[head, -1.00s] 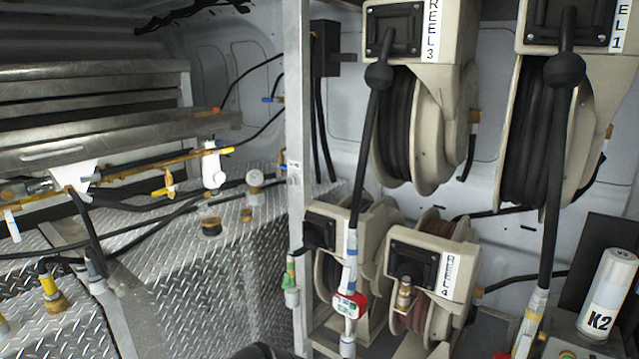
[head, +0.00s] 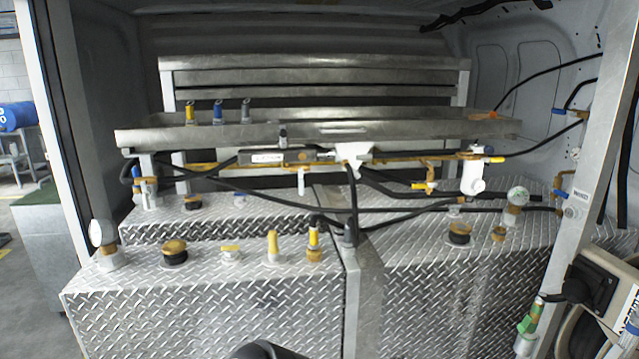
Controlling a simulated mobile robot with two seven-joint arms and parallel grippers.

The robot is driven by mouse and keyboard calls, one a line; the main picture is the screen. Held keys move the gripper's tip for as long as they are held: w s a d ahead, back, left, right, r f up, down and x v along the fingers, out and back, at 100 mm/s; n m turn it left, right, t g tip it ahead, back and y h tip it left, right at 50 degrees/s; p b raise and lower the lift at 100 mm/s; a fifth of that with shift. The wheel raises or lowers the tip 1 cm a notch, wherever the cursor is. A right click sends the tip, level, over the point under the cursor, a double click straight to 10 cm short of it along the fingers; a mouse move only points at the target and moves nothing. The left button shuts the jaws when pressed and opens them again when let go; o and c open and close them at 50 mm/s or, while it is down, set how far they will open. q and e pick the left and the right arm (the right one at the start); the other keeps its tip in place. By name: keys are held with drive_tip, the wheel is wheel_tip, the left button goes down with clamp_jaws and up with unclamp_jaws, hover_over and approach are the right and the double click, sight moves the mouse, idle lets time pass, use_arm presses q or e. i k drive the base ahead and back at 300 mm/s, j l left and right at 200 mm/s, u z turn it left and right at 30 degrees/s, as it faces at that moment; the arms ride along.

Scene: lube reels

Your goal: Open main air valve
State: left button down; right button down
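Several small valves show along the pipework, and none carries a label I can read as the main air valve. A yellow-handled valve (head: 425,186) sits below the brass pipe right of centre. Another yellow handle (head: 494,159) is at the pipe's right end, by a white filter bowl (head: 473,172). A blue-handled valve (head: 560,194) is at the right near the post, with another blue handle (head: 559,111) above it. Neither gripper is in view.
Two diamond-plate tanks (head: 200,296) with caps and fittings fill the foreground. A metal tray (head: 400,132) runs above the pipes. Black hoses (head: 290,206) cross the tank tops. A grey post (head: 590,150) and part of a reel stand at the right.

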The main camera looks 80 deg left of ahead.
sight(145, 198)
drive_tip(key=u, duration=3)
drive_tip(key=i+j+u, duration=0.45)
drive_tip(key=i, duration=0.2)
drive_tip(key=i+u, duration=0.1)
drive_tip(key=i, duration=0.25)
drive_tip(key=l, duration=0.05)
